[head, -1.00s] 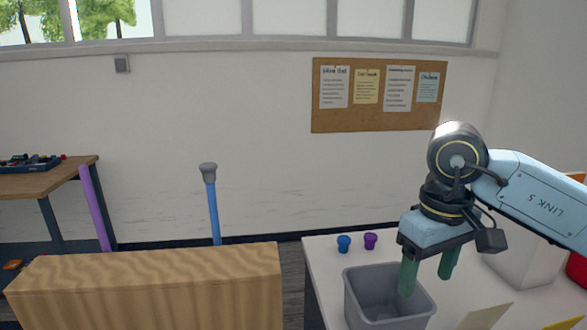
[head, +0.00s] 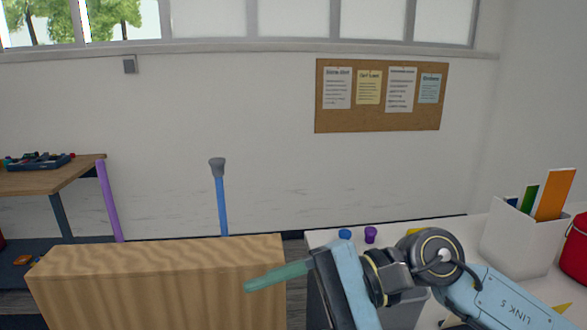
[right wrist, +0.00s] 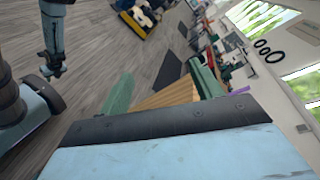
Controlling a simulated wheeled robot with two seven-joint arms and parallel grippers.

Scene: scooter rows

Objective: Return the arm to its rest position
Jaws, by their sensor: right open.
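My right arm comes in from the lower right in the head view. Its gripper (head: 268,280) points left, and one green finger shows in front of the wooden block's top. The other finger is hidden there. In the right wrist view both green fingers stand apart with nothing held between them, so the gripper (right wrist: 160,86) is open and empty. My left gripper does not show in the head view.
A wood-grained block (head: 150,260) stands close to the right gripper. The white table (head: 325,238) at right holds a blue peg (head: 345,234), a purple peg (head: 370,234), a white box (head: 515,240) and a grey bin, mostly hidden behind my arm. A blue post (head: 221,200) rises behind the block.

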